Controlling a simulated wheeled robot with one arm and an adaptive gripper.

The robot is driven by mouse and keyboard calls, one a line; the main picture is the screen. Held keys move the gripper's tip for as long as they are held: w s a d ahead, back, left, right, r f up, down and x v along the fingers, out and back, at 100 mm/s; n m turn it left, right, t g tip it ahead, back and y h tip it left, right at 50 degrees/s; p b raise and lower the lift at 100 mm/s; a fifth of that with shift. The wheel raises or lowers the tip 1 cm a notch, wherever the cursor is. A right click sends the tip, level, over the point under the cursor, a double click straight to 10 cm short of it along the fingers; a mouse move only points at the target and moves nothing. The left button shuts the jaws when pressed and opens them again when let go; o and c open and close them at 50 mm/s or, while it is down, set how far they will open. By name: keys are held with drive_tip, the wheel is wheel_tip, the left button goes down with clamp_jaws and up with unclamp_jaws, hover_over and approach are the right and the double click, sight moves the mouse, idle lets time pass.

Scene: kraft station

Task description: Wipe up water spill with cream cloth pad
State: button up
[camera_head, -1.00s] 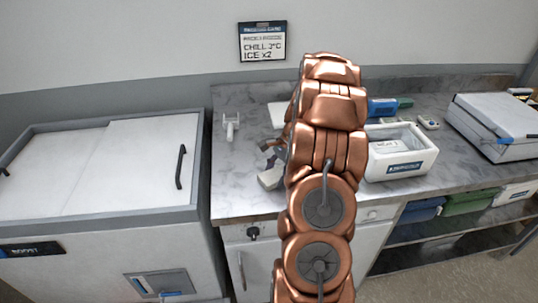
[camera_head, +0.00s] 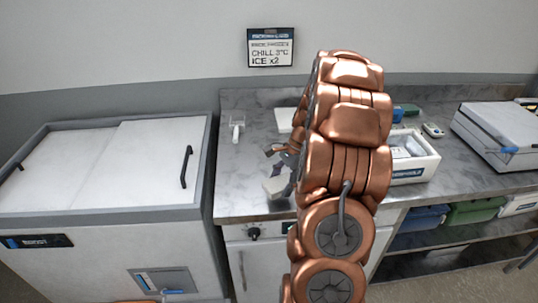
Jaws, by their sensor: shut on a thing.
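My gripper (camera_head: 281,165) is at the left part of the counter, partly hidden behind my copper-coloured arm. It is shut on the cream cloth pad (camera_head: 275,187), a small pale block below the fingers, close to the counter's front edge. I cannot tell whether the pad touches the counter. The water spill cannot be made out on the grey, glossy worktop (camera_head: 240,180). My arm hides the middle of the counter.
A white scoop-like tool (camera_head: 237,128) lies at the back left. A pale flat item (camera_head: 285,120) lies behind my gripper. A white bin (camera_head: 418,170), a small device (camera_head: 433,130) and a lidded box (camera_head: 495,130) stand right. A chest with a dark handle (camera_head: 186,167) adjoins the counter.

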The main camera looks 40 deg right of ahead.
drive_tip(key=shift+r+p, duration=0.6)
drive_tip(key=shift+r, duration=1.7)
